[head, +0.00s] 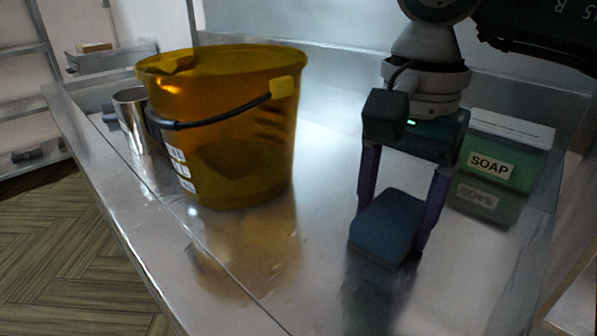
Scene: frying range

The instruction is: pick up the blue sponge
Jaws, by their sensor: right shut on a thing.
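The blue sponge (385,228) is a dark blue block at the right of the middle in the head view, on or just above the shiny metal counter. My right gripper (393,222) comes down from above with its two purple fingers on either side of the sponge. It is shut on the sponge. I cannot tell whether the sponge's underside touches the counter. My left gripper is not in view.
An amber translucent bucket (235,150) with a black handle stands left of the sponge. A metal cup (133,120) is behind it at the left. A green soap box (500,150) with a white lid stands close right of my gripper. The counter (320,290) in front is clear.

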